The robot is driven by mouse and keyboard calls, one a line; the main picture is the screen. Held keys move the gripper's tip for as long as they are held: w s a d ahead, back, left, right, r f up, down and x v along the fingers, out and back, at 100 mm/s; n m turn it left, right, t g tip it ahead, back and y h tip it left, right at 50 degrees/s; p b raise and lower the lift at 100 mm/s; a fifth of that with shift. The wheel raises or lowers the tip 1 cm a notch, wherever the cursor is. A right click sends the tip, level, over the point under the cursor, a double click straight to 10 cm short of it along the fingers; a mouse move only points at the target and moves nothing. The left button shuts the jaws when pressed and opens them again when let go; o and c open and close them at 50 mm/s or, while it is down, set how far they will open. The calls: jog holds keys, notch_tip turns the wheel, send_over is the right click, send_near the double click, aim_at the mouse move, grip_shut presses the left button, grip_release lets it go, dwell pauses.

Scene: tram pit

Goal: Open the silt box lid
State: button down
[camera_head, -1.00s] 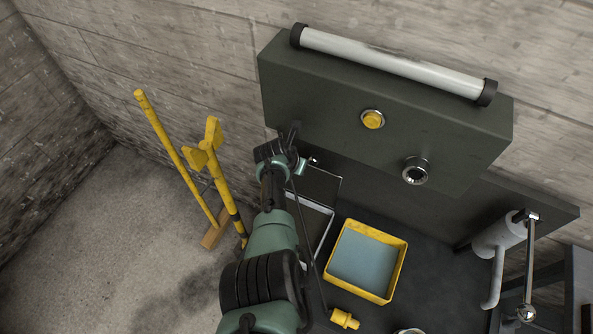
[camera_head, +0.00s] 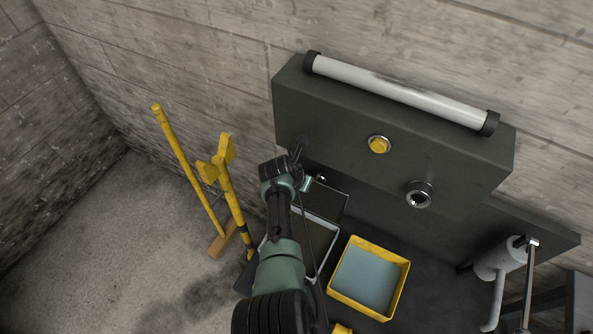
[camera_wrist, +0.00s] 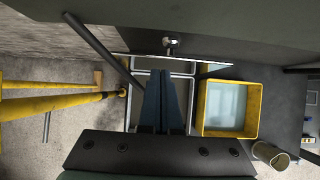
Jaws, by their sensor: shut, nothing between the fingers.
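The silt box is a grey box with a pale rim (camera_head: 327,239), left of the yellow tray; its rim also shows in the wrist view (camera_wrist: 191,91). Its dark lid (camera_head: 329,203) stands raised at the back of the box. In the wrist view the lid (camera_wrist: 209,66) is seen nearly edge-on, with a small metal knob (camera_wrist: 171,43) behind it. My gripper (camera_head: 297,151) is shut and empty, close to the front of the dark cabinet. In the wrist view its fingers (camera_wrist: 162,76) overlap the open box. My arm hides part of the box; contact with the lid cannot be told.
A yellow tray (camera_head: 403,285) with a blue-grey inside sits right of the box. A dark cabinet (camera_head: 330,125) with a yellow button (camera_head: 379,145) overhangs the bench. Yellow poles (camera_head: 187,165) stand at left. A paper roll (camera_head: 497,260) is at right.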

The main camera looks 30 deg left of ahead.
jog(key=p+v, duration=0.2)
jog(key=v, duration=0.7)
jog(key=shift+s+r, duration=0.1)
jog(key=shift+s, duration=0.05)
